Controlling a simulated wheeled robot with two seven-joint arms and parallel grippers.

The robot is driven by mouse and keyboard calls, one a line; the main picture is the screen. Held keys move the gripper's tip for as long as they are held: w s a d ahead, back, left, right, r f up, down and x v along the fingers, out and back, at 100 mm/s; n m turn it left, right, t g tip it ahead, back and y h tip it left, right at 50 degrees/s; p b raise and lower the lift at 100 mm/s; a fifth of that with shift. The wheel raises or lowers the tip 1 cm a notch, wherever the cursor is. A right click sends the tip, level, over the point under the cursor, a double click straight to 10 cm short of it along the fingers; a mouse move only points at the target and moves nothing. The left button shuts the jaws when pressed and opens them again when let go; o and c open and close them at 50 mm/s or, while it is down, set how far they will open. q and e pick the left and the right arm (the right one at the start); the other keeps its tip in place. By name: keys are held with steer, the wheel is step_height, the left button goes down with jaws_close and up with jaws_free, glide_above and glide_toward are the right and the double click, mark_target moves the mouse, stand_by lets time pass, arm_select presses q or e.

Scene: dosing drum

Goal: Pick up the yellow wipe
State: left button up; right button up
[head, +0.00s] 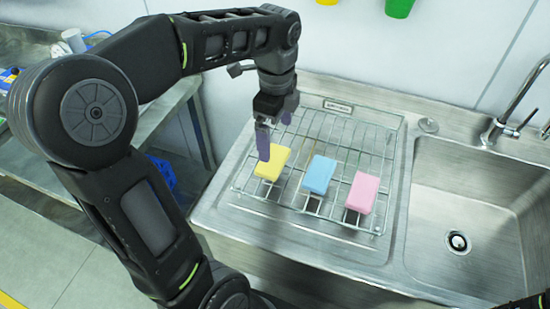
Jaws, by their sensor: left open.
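The yellow wipe (271,163) is a small block lying on the wire rack (330,213), at the left of a row of three. My left gripper (274,142) is open, with its purple fingers pointing down just above and beside the far left part of the yellow wipe. I cannot tell whether a finger touches it. Nothing shows between the fingers. My right gripper is not in view.
A blue wipe (319,175) and a pink wipe (362,192) lie on the same rack to the right. A steel sink basin (465,215) with a tap (505,122) is further right. A metal table (150,125) stands at the left.

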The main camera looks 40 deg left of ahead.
mark_target(276, 160)
arm_select(q)
steer(key=shift+f, duration=1.3)
steer(key=shift+s+d+f+p, duration=0.1)
steer(key=shift+f+p, duration=0.7)
steer(key=shift+f, duration=1.85)
steer(key=c, duration=1.1)
